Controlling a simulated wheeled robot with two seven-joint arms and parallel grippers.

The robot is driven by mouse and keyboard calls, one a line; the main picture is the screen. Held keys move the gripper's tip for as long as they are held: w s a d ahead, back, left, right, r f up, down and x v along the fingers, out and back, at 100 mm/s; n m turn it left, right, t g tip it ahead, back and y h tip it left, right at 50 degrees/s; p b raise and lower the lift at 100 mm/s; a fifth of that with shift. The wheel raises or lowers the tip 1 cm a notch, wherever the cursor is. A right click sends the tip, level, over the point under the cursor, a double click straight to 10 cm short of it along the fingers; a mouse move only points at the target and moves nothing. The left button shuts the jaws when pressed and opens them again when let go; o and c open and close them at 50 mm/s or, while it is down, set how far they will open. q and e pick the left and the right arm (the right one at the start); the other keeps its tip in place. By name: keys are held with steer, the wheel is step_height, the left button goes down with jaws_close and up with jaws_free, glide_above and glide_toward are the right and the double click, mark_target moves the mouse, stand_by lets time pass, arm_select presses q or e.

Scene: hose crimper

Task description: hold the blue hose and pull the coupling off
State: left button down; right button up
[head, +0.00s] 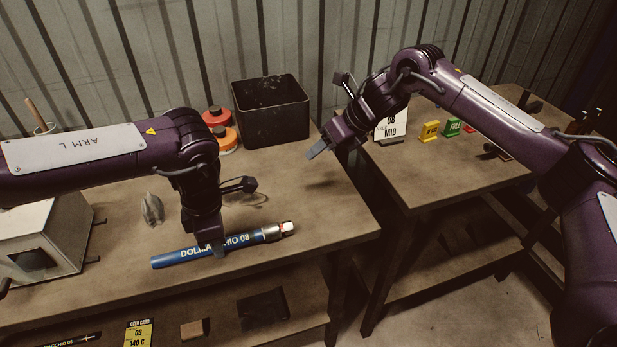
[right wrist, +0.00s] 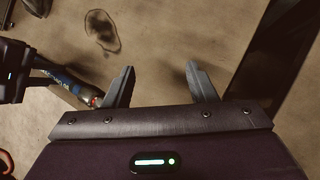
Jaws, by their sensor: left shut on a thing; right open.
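The blue hose (head: 178,257) with white lettering lies along the front of the left workbench. My right gripper (head: 318,149) is open and empty, above the bench's right part and up and right of the coupling. In the right wrist view its two fingers (right wrist: 160,88) are apart over bare bench. The coupling (right wrist: 88,99) shows there left of the fingers.
A black bin (head: 270,112) and red and orange round items (head: 222,130) stand at the back. A grey box (head: 45,237) is at the left. A gap separates the second bench (head: 440,185), which bears tags and a "08 MID" sign (head: 391,126). The bench right of the coupling is clear.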

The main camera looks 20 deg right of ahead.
steer(key=s+a+n+g, duration=0.3)
steer(key=s+a+n, duration=0.2)
steer(key=n, duration=0.2)
steer(key=n+g+h, duration=0.1)
steer(key=n+g, duration=0.1)
steer(key=n, duration=0.4)
glide_toward(287, 223)
steer(key=x, duration=1)
steer(key=c, duration=1.1)
steer(key=o, duration=0.4)
steer(key=shift+r, duration=0.1)
jaws_close()
